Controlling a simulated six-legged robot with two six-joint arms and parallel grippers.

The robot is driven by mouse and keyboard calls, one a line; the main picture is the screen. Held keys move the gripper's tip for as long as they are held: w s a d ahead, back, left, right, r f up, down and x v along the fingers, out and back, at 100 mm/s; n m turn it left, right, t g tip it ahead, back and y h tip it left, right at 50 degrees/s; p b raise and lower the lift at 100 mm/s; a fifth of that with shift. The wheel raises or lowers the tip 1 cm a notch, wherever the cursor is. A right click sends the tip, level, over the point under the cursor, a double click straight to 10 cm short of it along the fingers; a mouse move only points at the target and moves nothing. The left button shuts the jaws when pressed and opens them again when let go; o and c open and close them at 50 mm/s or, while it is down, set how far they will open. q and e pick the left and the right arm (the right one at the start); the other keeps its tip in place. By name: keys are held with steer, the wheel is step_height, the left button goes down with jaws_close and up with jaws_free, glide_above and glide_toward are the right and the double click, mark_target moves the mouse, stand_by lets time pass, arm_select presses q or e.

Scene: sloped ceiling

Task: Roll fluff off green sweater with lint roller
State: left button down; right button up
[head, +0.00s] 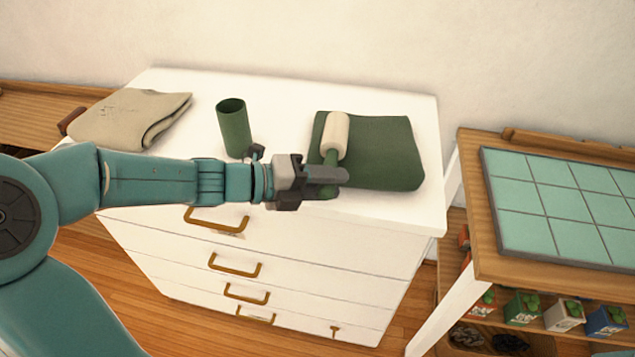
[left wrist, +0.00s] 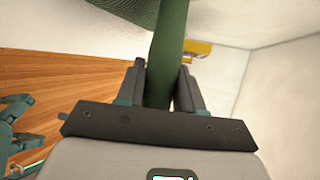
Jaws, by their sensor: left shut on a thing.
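The green sweater (head: 385,155) lies folded on the right part of the white dresser top. The lint roller has a cream roll (head: 334,134) and a green handle (head: 330,160). Its roll overlaps the left part of the sweater in the head view; I cannot tell whether it touches the cloth. My left gripper (head: 325,181) is shut on the green handle at the sweater's front left edge. In the left wrist view the handle (left wrist: 167,60) runs up between the two fingers. No fluff can be made out. My right gripper is not in view.
A dark green cup (head: 234,128) stands behind my left forearm on the dresser (head: 285,90). A folded beige cloth (head: 130,118) lies at the left end. A wooden table with a teal tiled top (head: 560,200) stands to the right, across a narrow gap.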

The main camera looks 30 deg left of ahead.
arm_select(q)
steer(key=w+d+b, duration=0.2)
steer(key=d, duration=0.5)
steer(key=w+d+b, duration=0.3)
steer(key=d, duration=0.5)
steer(key=shift+w+b, duration=0.3)
stand_by(1.1)
step_height(320, 180, up, 8)
steer(key=p, duration=0.7)
steer(key=shift+p, duration=0.35)
